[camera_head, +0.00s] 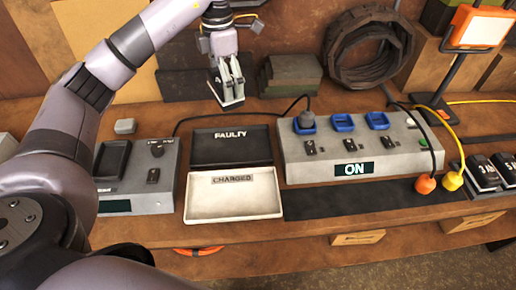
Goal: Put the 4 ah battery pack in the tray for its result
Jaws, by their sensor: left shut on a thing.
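My left gripper (228,84) is above the back of the bench, behind the trays, pointing down. It is shut on a small dark block with a pale edge (232,102), probably a battery pack; its label cannot be read and the fingers hide part of it. The black tray marked FAULTY (205,158) and the pale tray marked CHARGED (235,207) lie in front of the gripper, one behind the other. Both look empty. Other black battery packs (483,175) with pale labels sit at the right edge. My right gripper is out of view.
A grey device (160,195) with an empty dark slot stands left. A black cable (240,118) crosses behind the trays.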

